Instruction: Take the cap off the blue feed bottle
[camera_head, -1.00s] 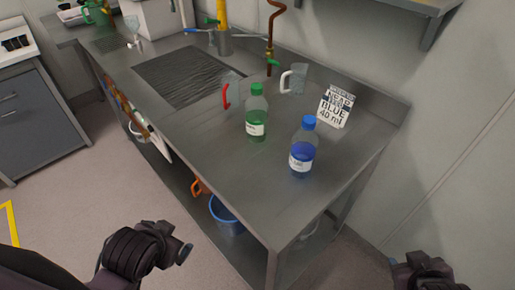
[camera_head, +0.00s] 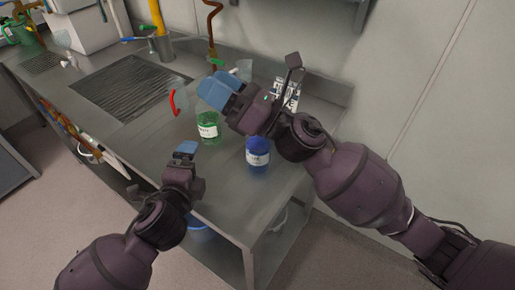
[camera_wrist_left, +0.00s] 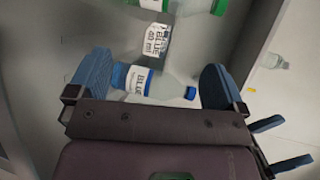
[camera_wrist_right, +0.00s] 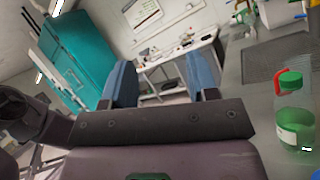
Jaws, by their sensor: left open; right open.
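The blue feed bottle (camera_head: 258,158) stands upright on the steel bench in the head view; my right arm hides its top. In the left wrist view the bottle (camera_wrist_left: 140,82) shows between the fingers, its blue cap (camera_wrist_left: 190,93) on. My left gripper (camera_head: 186,148) is open and empty, near the bench's front edge, left of the blue bottle and apart from it. My right gripper (camera_head: 217,92) is open and empty, above the bench by the green bottle (camera_head: 207,130), its fingers pointing left, away from the blue bottle.
The green bottle, capped, shows at right in the right wrist view (camera_wrist_right: 294,115). A red-handled jug (camera_head: 174,103), a clear jug (camera_head: 244,69) and a "BLUE 40 ml" card (camera_wrist_left: 155,40) stand on the bench. The ribbed sink area (camera_head: 130,85) lies left. A wall borders the right side.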

